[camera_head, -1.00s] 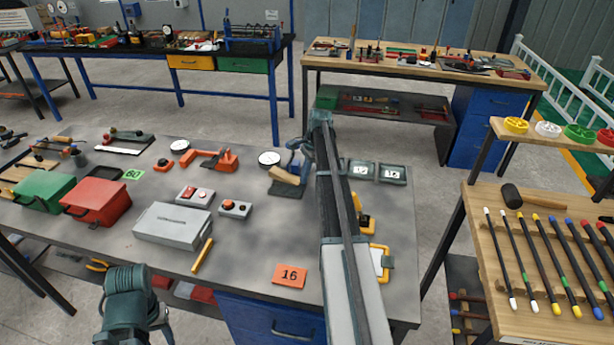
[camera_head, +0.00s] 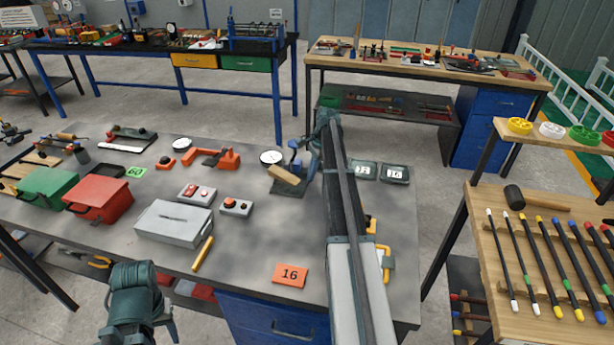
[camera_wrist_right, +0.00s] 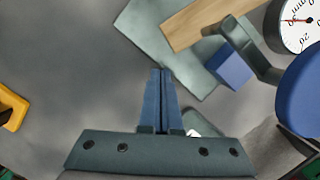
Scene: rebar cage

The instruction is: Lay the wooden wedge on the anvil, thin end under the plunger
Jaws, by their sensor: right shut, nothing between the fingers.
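The wooden wedge (camera_head: 285,174) is a pale wooden piece at a dial gauge stand near the far right part of the grey table. The stand has a grey-green base plate (camera_wrist_right: 150,22), a blue block (camera_wrist_right: 228,66) and a white dial (camera_head: 270,157). In the right wrist view the wedge (camera_wrist_right: 200,24) lies over the plate, its right end by the dark bracket. I cannot tell which part is the anvil, or whether the thin end is under the plunger. My right gripper (camera_wrist_right: 162,72) is shut and empty, its tips apart from the wedge. My left gripper's fingers do not show.
A grey box (camera_head: 172,222), red box (camera_head: 98,198), green box (camera_head: 47,187) and orange card marked 16 (camera_head: 290,275) are on the table. A yellow-framed item (camera_wrist_right: 12,108) lies left in the wrist view. The table's middle is fairly clear.

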